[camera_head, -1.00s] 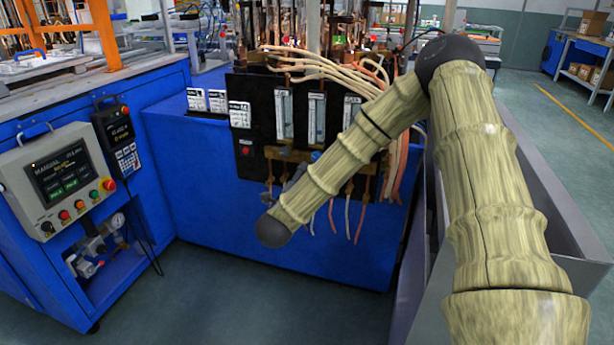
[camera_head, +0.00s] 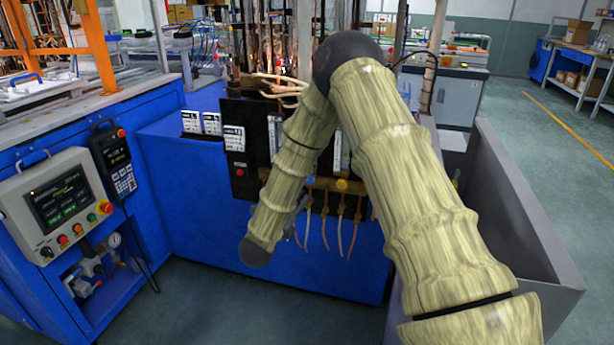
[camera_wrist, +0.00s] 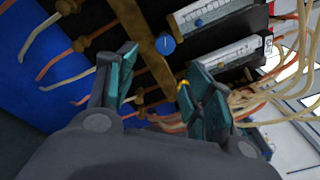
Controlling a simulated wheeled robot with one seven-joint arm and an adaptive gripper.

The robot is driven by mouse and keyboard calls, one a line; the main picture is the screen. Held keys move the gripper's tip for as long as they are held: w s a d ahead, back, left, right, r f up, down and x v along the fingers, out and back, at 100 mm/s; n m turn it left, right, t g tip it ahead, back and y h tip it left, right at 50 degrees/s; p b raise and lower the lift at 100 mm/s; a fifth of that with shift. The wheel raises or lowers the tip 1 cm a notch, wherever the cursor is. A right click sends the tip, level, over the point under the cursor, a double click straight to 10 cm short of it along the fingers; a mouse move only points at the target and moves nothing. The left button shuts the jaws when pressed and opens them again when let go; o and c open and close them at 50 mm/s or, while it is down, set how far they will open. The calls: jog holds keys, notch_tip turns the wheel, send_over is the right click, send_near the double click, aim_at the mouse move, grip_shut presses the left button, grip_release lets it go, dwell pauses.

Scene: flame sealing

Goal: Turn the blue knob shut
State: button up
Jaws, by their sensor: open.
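The blue knob (camera_wrist: 165,44) shows in the wrist view on a brass fitting of the flowmeter panel, just beyond the gap between my fingertips. In the head view a small blue knob (camera_head: 309,180) sits on the brass bar right of my forearm. My gripper (camera_wrist: 158,64) is open, with one teal-padded finger on each side of the gap and nothing between them. The knob looks apart from both fingers. In the head view my arm mostly hides the gripper.
A yellow knob (camera_head: 341,185) sits right of the blue one; a yellow piece (camera_wrist: 183,84) shows by my right finger. Hoses (camera_head: 340,228) hang below the brass bar. A control box (camera_head: 62,203) stands left. A grey trough wall (camera_head: 520,205) lies right of my arm.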

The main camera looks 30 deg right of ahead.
jog(key=shift+w+r+m+p, duration=0.25)
jog(key=shift+r+m+p, duration=0.15)
jog(key=shift+m, duration=0.6)
jog(key=x, duration=1)
jog(key=shift+d, duration=0.35)
jog(key=shift+w, duration=0.1)
jog(key=c, duration=1)
jog(key=shift+f, duration=0.1)
